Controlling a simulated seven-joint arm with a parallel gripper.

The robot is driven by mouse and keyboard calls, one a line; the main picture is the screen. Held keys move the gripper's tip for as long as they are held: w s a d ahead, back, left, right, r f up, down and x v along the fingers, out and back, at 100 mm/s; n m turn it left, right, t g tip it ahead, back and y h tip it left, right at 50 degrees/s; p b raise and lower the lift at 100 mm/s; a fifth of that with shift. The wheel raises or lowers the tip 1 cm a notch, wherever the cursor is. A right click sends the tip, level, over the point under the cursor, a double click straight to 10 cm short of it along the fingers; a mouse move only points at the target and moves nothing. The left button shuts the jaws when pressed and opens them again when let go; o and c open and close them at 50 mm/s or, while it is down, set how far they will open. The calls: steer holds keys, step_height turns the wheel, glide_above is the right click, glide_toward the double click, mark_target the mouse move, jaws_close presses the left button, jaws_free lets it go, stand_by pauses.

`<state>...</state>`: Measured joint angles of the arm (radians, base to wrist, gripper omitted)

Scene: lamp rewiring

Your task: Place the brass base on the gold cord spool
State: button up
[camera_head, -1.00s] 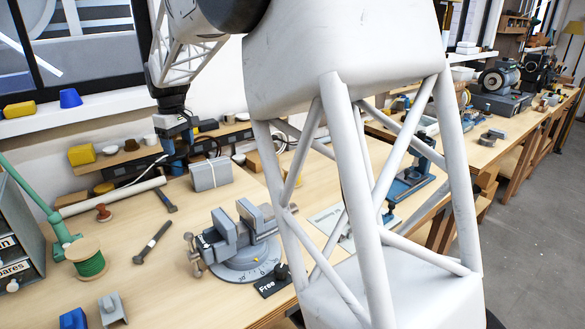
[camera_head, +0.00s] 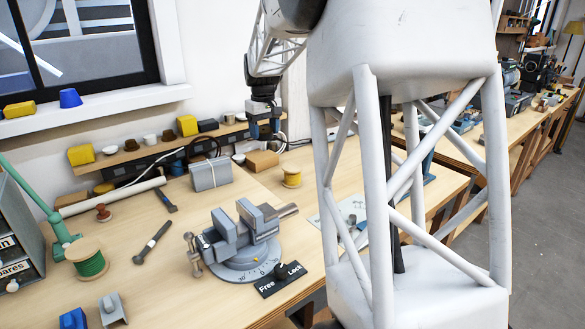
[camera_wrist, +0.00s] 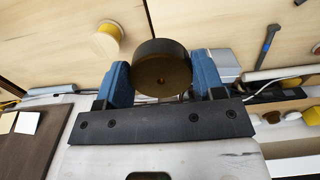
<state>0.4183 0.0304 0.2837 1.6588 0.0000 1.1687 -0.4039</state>
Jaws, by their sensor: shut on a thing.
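My gripper (camera_head: 264,130) hangs over the back of the bench in the head view. In the wrist view its two blue fingers (camera_wrist: 163,82) are shut on the brass base (camera_wrist: 161,66), a dark brownish disc with a small hole in its face. I cannot make the base out clearly in the head view. The gold cord spool (camera_head: 291,177), yellow with pale flanges, stands on the bench in front of and to the right of the gripper. It also shows in the wrist view (camera_wrist: 106,40), up and left of the base and apart from it.
A brown block (camera_head: 262,160) and a strapped grey box (camera_head: 211,174) are near the spool. A grey vise (camera_head: 243,240) stands forward of it. A green spool (camera_head: 88,260) and a hammer (camera_head: 152,243) lie left. A shelf (camera_head: 150,150) with small items runs along the wall.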

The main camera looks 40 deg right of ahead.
steer(key=s+d+m, duration=0.2)
steer(key=s+d, duration=0.3)
steer(key=d, duration=0.4)
step_height(320, 180, down, 15)
steer(key=shift+d+r, duration=0.2)
steer(key=shift+d, duration=0.1)
glide_above(293, 167)
steer(key=shift+f, duration=0.75)
stand_by(0.3)
steer(key=shift+f, duration=1.75)
steer(key=shift+f, duration=0.15)
steer(key=o, duration=1.2)
steer(key=shift+c, duration=0.2)
